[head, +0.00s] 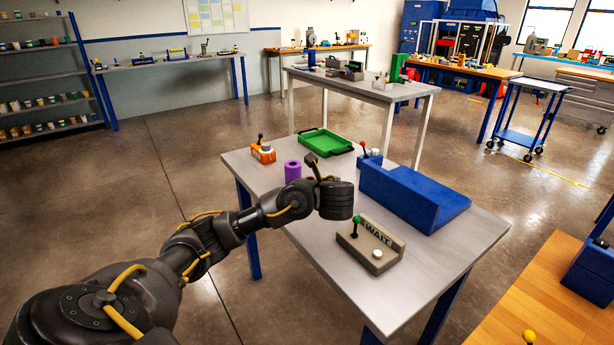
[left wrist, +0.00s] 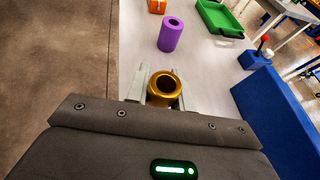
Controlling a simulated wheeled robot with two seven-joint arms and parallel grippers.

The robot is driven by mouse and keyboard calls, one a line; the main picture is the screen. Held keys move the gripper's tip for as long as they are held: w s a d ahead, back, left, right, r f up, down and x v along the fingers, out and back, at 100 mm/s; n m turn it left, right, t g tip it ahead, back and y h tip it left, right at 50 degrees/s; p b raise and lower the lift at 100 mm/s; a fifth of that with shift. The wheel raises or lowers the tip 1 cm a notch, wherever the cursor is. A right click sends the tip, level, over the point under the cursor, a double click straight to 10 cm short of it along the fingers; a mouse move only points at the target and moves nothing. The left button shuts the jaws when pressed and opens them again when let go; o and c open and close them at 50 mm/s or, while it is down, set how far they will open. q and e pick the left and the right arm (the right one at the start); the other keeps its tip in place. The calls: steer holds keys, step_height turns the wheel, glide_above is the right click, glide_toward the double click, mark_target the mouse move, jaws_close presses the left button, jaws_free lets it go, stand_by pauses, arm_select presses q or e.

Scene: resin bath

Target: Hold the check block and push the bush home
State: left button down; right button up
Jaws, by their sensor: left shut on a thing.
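My left gripper (head: 315,166) reaches over the grey table from the left. In the left wrist view its fingers (left wrist: 163,86) are shut on a gold, ring-shaped bush (left wrist: 163,84) with an open bore. The bush is hidden in the head view. A purple cylinder (head: 292,171) with a hole in its top stands upright just beyond the gripper; it also shows in the left wrist view (left wrist: 170,36), apart from the bush. I cannot tell which thing is the check block. My right gripper is not in view.
A large blue stepped block (head: 410,196) lies along the table's right side. A beige WAIT box (head: 357,247) with a green-knobbed lever stands nearer. An orange box (head: 263,154), a green tray (head: 324,143) and a red-knobbed lever (head: 363,149) are farther back. The table's near end is clear.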

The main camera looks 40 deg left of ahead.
arm_select(q)
steer(key=s+d+m+t+h, duration=0.2)
steer(key=d+m+h, duration=0.3)
steer(key=d, duration=0.6)
steer(key=s+d+r+m+t+h, duration=0.1)
steer(key=s+d+m+t+h, duration=0.2)
steer(key=d+m+h, duration=0.3)
steer(key=d+t, duration=0.1)
steer(key=d, duration=0.4)
steer(key=shift+s+m+h, duration=0.3)
steer(key=shift+s, duration=0.05)
